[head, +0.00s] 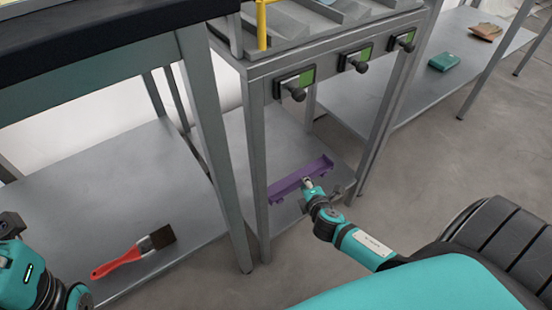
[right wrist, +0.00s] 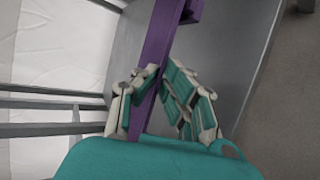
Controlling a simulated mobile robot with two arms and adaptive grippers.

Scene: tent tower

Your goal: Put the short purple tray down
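The short purple tray (head: 290,184) is at the lower shelf (head: 240,150) of the metal stand, lying lengthwise across the picture. I cannot tell whether it rests on the shelf or hangs just above it. My right gripper (head: 306,187) reaches in from the front right at the tray's near side. In the right wrist view the fingers (right wrist: 157,85) close on both sides of the purple tray (right wrist: 157,45), which runs between them. My left arm shows at the lower left edge of the head view; its fingers cannot be made out.
The stand's legs (head: 262,170) frame the shelf on both sides. A red-handled brush (head: 135,252) lies on the shelf at left. Dark knobs (head: 297,92) stick out above the tray. A green box (head: 445,62) sits on the far right shelf. Bare shelf lies behind the tray.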

